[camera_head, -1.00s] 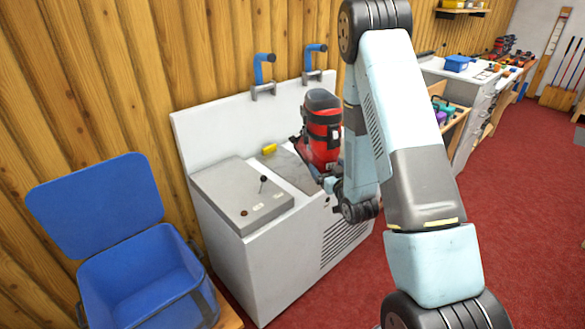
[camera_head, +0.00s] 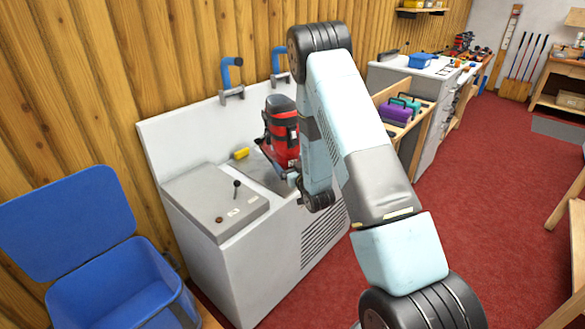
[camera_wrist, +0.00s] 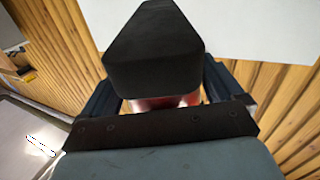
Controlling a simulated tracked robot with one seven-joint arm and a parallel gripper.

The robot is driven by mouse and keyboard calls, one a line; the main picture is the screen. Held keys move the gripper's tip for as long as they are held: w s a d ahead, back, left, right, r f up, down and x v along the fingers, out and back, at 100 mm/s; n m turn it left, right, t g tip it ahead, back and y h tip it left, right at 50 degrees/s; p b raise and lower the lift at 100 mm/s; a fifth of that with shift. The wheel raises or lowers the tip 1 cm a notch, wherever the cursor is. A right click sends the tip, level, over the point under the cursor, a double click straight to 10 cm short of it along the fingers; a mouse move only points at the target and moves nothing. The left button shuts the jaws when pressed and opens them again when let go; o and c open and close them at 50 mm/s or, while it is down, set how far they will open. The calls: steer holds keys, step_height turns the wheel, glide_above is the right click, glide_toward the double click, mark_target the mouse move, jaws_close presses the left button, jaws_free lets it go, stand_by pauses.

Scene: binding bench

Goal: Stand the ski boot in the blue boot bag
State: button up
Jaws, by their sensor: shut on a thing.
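The red and black ski boot (camera_head: 281,135) is upright in my gripper (camera_head: 290,174), in front of the white machine's back panel in the head view. I cannot tell whether its sole touches the machine top. In the wrist view the boot's dark upper (camera_wrist: 155,50) stands between the two fingers of my gripper (camera_wrist: 165,102), which are shut on it. The blue boot bag (camera_head: 122,305) is at the lower left, with its lid (camera_head: 65,217) swung open against the wooden wall. Its inside looks empty; its lower part is cut off by the frame.
The white machine (camera_head: 240,265) stands between bag and boot, with a lever (camera_head: 236,188) on its grey cover and a yellow block (camera_head: 241,153) behind. Blue-handled clamps (camera_head: 230,75) rise from its back edge. A crate of coloured items (camera_head: 397,112) is to the right. Red floor is open at right.

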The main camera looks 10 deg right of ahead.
steer(key=w+f, duration=0.1)
steer(key=f, duration=0.1)
steer(key=w+f, duration=0.4)
steer(key=shift+a, duration=0.3)
steer(key=shift+f, duration=1.45)
steer(key=o, duration=1.6)
steer(key=shift+s, duration=0.1)
steer(key=shift+o, duration=0.2)
